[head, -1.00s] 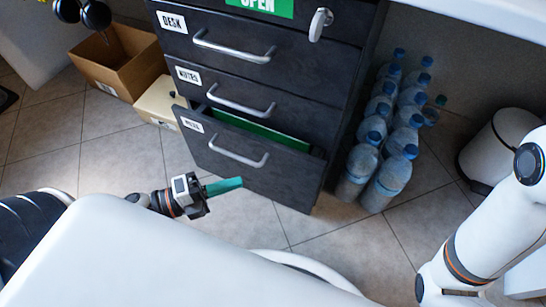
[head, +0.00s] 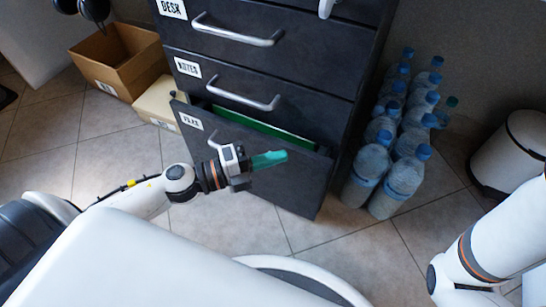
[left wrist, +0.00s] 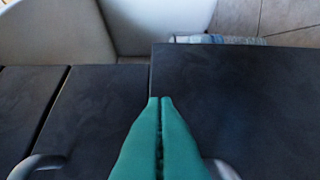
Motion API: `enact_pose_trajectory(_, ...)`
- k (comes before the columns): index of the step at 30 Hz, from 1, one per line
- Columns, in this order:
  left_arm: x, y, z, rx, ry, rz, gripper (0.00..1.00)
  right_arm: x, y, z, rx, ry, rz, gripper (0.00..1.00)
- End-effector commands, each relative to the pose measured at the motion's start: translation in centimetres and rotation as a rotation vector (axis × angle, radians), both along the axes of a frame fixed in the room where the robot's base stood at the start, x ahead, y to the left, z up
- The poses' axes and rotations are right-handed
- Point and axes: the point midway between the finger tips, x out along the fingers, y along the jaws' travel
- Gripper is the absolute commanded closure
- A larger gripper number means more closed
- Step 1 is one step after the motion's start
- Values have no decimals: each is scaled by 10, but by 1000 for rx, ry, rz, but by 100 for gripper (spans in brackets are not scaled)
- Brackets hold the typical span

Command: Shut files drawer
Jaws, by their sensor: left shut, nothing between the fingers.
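The files drawer (head: 300,183) is the lowest drawer of the dark cabinet. It stands partly pulled out, and something green shows inside its top opening. Its label is at the upper left of its front. My left gripper (head: 284,156) is in front of the drawer front, its green fingers shut and empty, covering much of the drawer's handle. In the left wrist view the shut fingers (left wrist: 160,101) point at the dark drawer front (left wrist: 245,100), with a bit of handle beside them. I cannot tell whether they touch it. My right arm shows at the right; its gripper is out of view.
The notes drawer (head: 315,98) and desk drawer above look shut. Several water bottles (head: 383,185) stand right of the cabinet, with a white bin (head: 510,155) beyond. A cardboard box (head: 120,62) and a cream box (head: 155,101) stand at the left. Tiled floor lies clear in front.

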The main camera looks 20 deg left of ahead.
Motion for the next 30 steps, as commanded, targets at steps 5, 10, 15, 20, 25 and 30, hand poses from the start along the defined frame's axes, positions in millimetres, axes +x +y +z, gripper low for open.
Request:
enact_pose_trajectory(5, 0, 0, 0, 1, -1, 0, 100, 0, 0, 0, 0, 0, 0, 66)
enact_pose_trajectory(10, 16, 0, 3, 0, -4, 2, 100, 0, 0, 9, 0, 0, 0, 66)
enact_pose_trajectory(15, 39, 0, 3, 1, -4, 4, 100, 0, 0, 17, 0, 1, 0, 66)
enact_pose_trajectory(20, 48, -1, 1, 0, -3, 3, 100, 1, 0, 19, -1, 1, -1, 66)
enact_pose_trajectory(25, 50, 0, 1, -1, -4, 8, 100, 1, 0, 18, 0, 2, 0, 66)
enact_pose_trajectory(30, 50, 0, 2, -2, -5, 10, 100, 1, 0, 18, 0, 2, 0, 66)
